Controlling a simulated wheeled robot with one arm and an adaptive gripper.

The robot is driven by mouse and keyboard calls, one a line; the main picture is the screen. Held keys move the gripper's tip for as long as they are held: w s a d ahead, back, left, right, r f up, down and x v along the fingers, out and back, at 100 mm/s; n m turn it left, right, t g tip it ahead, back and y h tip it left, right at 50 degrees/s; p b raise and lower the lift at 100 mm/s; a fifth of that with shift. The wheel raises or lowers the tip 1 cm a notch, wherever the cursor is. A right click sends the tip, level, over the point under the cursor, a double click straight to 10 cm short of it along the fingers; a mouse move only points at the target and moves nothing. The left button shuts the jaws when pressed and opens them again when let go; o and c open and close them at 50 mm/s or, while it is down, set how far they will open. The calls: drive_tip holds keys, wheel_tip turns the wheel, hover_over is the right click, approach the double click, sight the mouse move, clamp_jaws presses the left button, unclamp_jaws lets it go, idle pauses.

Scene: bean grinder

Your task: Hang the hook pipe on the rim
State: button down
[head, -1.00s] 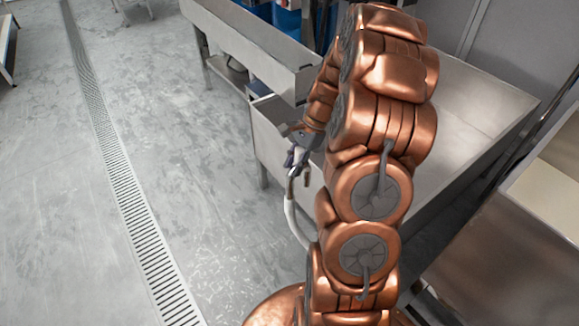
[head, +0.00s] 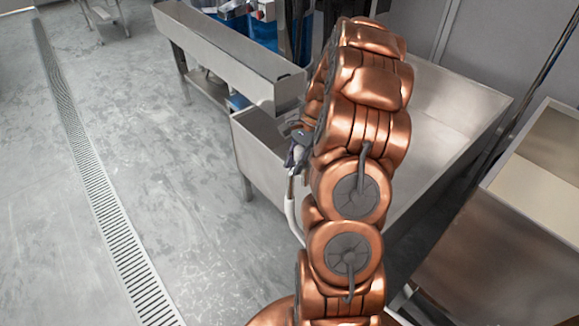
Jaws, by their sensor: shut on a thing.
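My gripper (head: 297,150) is at the left side of my copper arm in the head view, partly hidden by it. It is shut on the hook pipe (head: 291,215), a thin white pipe that hangs down below it and curves behind my arm. The pipe's upper end and any hook on it are hard to make out. The rim (head: 245,118) belongs to an open steel basin behind my arm. The gripper and pipe appear in front of the basin's near left wall; I cannot tell whether they touch it.
A long steel trough (head: 225,55) stands beyond the basin, with blue containers (head: 262,38) behind it. A steel counter (head: 490,250) is at the lower right. The floor (head: 170,150) on the left is open, with a drain grate (head: 95,190) running along it.

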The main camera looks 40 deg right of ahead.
drive_tip(key=shift+d+b, duration=0.35)
drive_tip(key=shift+d, duration=2.4)
drive_tip(key=shift+d+f, duration=0.15)
drive_tip(key=shift+d, duration=0.2)
drive_tip(key=shift+f+b, duration=0.65)
drive_tip(key=shift+f, duration=4.55)
drive_tip(key=c, duration=0.8)
unclamp_jaws()
drive_tip(key=shift+c, duration=0.2)
